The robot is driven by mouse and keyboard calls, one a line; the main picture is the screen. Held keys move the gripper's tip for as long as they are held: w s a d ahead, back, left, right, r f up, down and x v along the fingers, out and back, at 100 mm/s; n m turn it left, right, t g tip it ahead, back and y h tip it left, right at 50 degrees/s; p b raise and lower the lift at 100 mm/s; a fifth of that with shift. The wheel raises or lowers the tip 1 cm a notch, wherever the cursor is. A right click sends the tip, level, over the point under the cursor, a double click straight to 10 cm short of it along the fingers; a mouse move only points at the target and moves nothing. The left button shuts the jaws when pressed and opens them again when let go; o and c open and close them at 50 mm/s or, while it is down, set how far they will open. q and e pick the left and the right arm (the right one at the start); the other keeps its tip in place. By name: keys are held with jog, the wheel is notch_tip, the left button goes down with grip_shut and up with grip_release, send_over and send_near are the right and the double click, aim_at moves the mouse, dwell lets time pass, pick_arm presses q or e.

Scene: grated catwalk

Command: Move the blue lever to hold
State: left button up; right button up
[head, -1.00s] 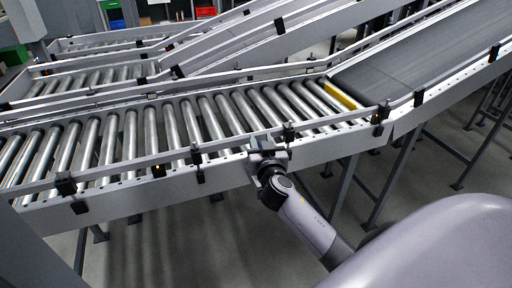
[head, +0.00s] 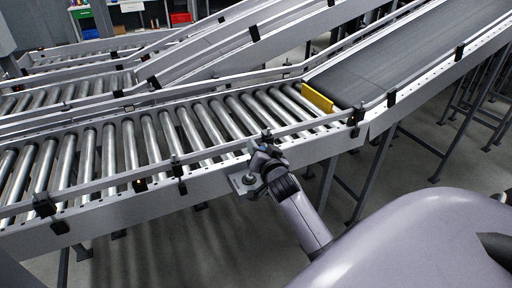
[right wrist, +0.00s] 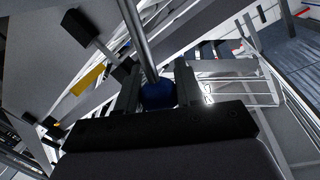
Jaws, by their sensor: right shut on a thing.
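The blue lever shows in the right wrist view as a blue knob (right wrist: 158,96) on a metal rod. The knob sits between the two fingers of my right gripper (right wrist: 157,90), which is shut on it. In the head view my right gripper (head: 256,150) is at the near side rail of the roller conveyor, and the blue knob is hidden there. A small grey plate with a round fitting (head: 245,181) shows just left of the gripper. No position markings can be read. My left gripper is not in view.
The roller conveyor (head: 130,147) runs across behind the gripper. A yellow strip (head: 318,97) marks where it meets a dark belt (head: 400,60) rising to the right. Dark brackets (head: 178,170) stand along the near rail. Grey floor lies open in front.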

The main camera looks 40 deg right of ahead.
jog(key=shift+d+r, duration=0.1)
jog(key=shift+d, duration=0.1)
jog(key=o, duration=1)
jog(key=shift+s+a, duration=0.1)
jog(key=shift+s, duration=0.15)
jog(key=f+v, duration=0.1)
jog(key=v, duration=0.5)
jog(key=shift+s+r, duration=0.35)
jog(key=shift+r, duration=0.2)
jog(key=shift+a, duration=0.15)
